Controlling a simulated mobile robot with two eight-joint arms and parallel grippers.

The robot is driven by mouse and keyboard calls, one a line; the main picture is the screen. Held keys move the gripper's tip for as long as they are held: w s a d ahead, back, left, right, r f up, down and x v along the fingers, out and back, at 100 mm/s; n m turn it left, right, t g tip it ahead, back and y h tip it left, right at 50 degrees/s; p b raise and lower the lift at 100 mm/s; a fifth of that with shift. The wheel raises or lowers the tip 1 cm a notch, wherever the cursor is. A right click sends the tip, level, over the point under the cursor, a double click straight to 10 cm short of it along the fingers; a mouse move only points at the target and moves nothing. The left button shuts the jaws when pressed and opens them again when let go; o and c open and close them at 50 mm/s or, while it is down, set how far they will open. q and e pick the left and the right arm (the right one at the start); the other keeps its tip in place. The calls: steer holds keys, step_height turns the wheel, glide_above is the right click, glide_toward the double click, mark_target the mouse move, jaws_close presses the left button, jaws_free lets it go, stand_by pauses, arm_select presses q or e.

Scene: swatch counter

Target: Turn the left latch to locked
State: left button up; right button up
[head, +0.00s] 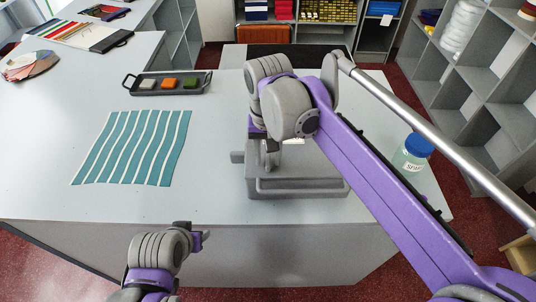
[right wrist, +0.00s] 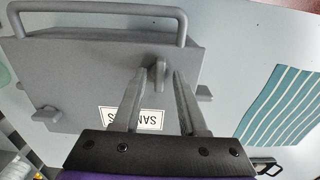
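A grey box (head: 300,184) with a bar handle on its near side stands on the counter. In the right wrist view the box (right wrist: 75,70) appears turned round, handle at the top. A small upright grey knob (right wrist: 158,72), apparently the left latch, rises from its lid. A tab (head: 237,157) juts from the box's left side; it also shows in the wrist view (right wrist: 204,92). My right gripper (right wrist: 160,80) is open, its fingers either side of the knob; contact cannot be told. My left gripper (head: 203,237) is low at the counter's front; its fingers are barely visible.
A teal striped cloth (head: 134,147) lies left of the box. A black tray (head: 166,84) with small coloured blocks stands behind it. A jar with a blue lid (head: 414,152) stands to the right, beyond my right arm. The counter's left front is clear.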

mark_target(268, 159)
steer(key=shift+r, duration=0.1)
step_height(268, 159, up, 11)
steer(key=shift+f+p, duration=0.2)
steer(key=shift+p, duration=0.2)
stand_by(0.6)
